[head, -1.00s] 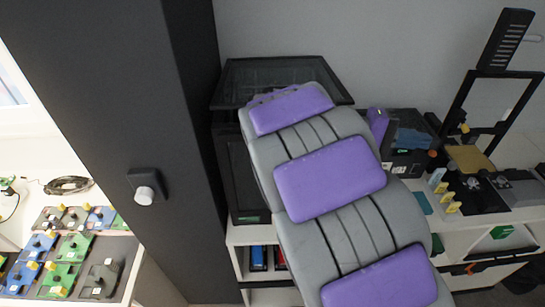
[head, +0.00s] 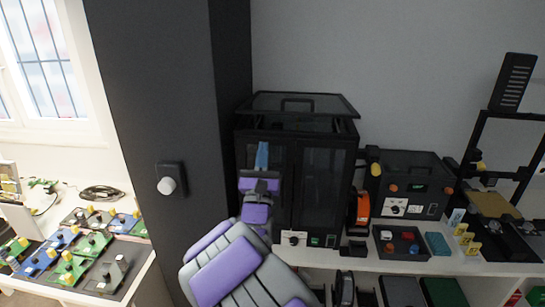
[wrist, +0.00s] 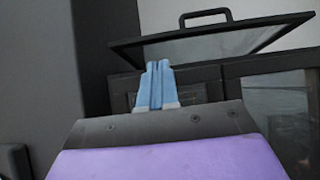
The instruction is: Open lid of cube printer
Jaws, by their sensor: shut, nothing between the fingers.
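The cube printer is a tall black enclosure (head: 323,185) with dark glazed front doors, standing on the white bench. Its dark see-through lid (head: 303,104) has a black handle and looks tilted up, with a gap between it and the body. The lid and handle also show at the top of the wrist view (wrist: 215,38). My gripper (head: 262,150) is shut and empty, its light-blue fingers pointing up in front of the printer's upper left front. In the wrist view the fingertips (wrist: 158,68) appear just below the lid's left part; whether they touch anything is unclear.
A dark column (head: 180,120) stands close to the printer's left. A smaller black box (head: 410,185) with knobs and an open-frame machine (head: 505,150) stand to its right. Small parts and a tray (head: 398,243) lie along the bench front. A table with coloured boards (head: 75,255) is at left.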

